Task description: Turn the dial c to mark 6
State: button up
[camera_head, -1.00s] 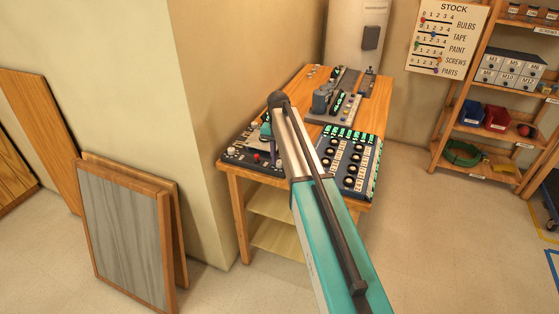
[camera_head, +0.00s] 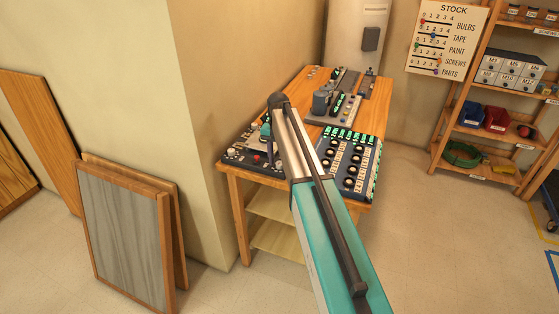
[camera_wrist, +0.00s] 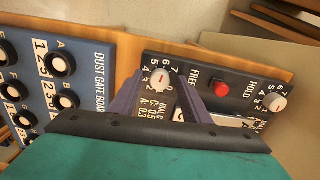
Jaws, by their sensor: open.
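In the wrist view a dark control panel (camera_wrist: 215,73) carries a white dial (camera_wrist: 159,79) with a red pointer line and numbers around it, some reading 4 to 7. A second white dial (camera_wrist: 277,103) sits at the panel's right end. The dial letters are too small to tell which is dial c. My gripper (camera_wrist: 160,82) is open, its two purple fingers on either side of the first dial; whether they touch it I cannot tell. In the head view the panel (camera_head: 238,154) lies at the bench's near left corner, partly behind my arm.
A red button (camera_wrist: 221,89) stands between the two dials. The dust gate board (camera_wrist: 93,40), with several black-and-white knobs, lies close to the left. The wooden bench (camera_head: 294,96) meets a wall on its left. Framed boards (camera_head: 125,235) lean against the wall nearby.

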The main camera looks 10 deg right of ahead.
jog(key=shift+r, duration=0.15)
notch_tip(320, 180, up, 14)
jog(key=b, duration=0.3)
jog(key=shift+f, duration=0.2)
jog(key=shift+a+f, duration=0.1)
jog(key=shift+f, duration=0.05)
dwell(0.4)
jog(key=n, duration=0.2)
send_near(279, 176)
jog(key=s+f, duration=0.1)
jog(key=f, duration=0.1)
jog(key=s+f, duration=0.1)
jog(key=f, duration=0.1)
jog(key=s+f, duration=0.1)
jog(key=f, duration=0.1)
jog(key=shift+s+a+f, duration=0.25)
jog(key=shift+s+a, duration=0.1)
jog(key=s+a+f+n+g, duration=0.1)
jog(key=s+f+n+g, duration=0.1)
jog(key=s+f, duration=1.7)
jog(key=s+a+f+n+g, duration=0.2)
jog(key=s+f+g, duration=0.1)
jog(key=s+f, duration=1.7)
jog(key=s, duration=0.9)
jog(key=shift+f+n+g, duration=0.25)
jog(key=shift+n+g, duration=0.15)
